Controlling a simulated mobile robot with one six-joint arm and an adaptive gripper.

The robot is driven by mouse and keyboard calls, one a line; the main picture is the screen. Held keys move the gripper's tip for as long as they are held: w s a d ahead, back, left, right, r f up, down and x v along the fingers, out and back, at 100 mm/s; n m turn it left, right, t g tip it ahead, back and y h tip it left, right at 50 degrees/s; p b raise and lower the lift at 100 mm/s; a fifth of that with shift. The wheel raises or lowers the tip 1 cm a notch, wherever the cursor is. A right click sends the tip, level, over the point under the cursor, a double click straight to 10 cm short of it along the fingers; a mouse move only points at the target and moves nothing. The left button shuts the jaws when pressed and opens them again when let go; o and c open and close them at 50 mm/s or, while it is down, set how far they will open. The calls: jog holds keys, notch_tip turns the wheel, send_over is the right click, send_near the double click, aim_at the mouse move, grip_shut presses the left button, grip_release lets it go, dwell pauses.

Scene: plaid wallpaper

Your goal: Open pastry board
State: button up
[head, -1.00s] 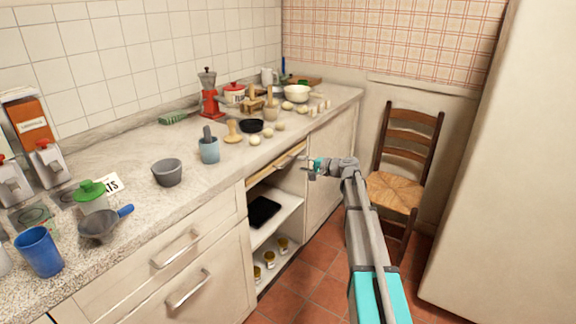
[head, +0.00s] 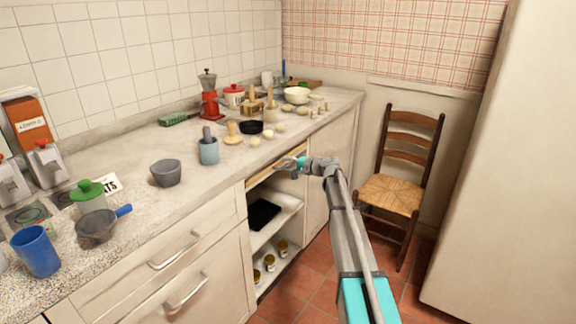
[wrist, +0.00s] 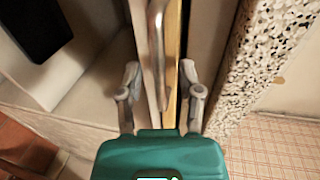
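The pastry board (head: 262,178) is a pull-out board with a wooden edge, set just under the countertop above the open shelves. In the wrist view its front (wrist: 172,65) runs vertically, with a metal handle (wrist: 157,45) along it. My gripper (wrist: 160,82) is open, with one finger on each side of the board front and handle. Both fingers look apart from the handle. In the head view my gripper (head: 293,163) is at the right end of the board front, and hides part of it.
Below the board, open shelves hold a dark flat object (head: 263,214) and several small jars (head: 270,262). The speckled countertop (wrist: 240,75) lies close to the right finger. A wooden chair (head: 392,193) stands to the right. The floor between is clear.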

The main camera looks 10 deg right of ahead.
grip_shut()
jog(key=shift+s, duration=0.2)
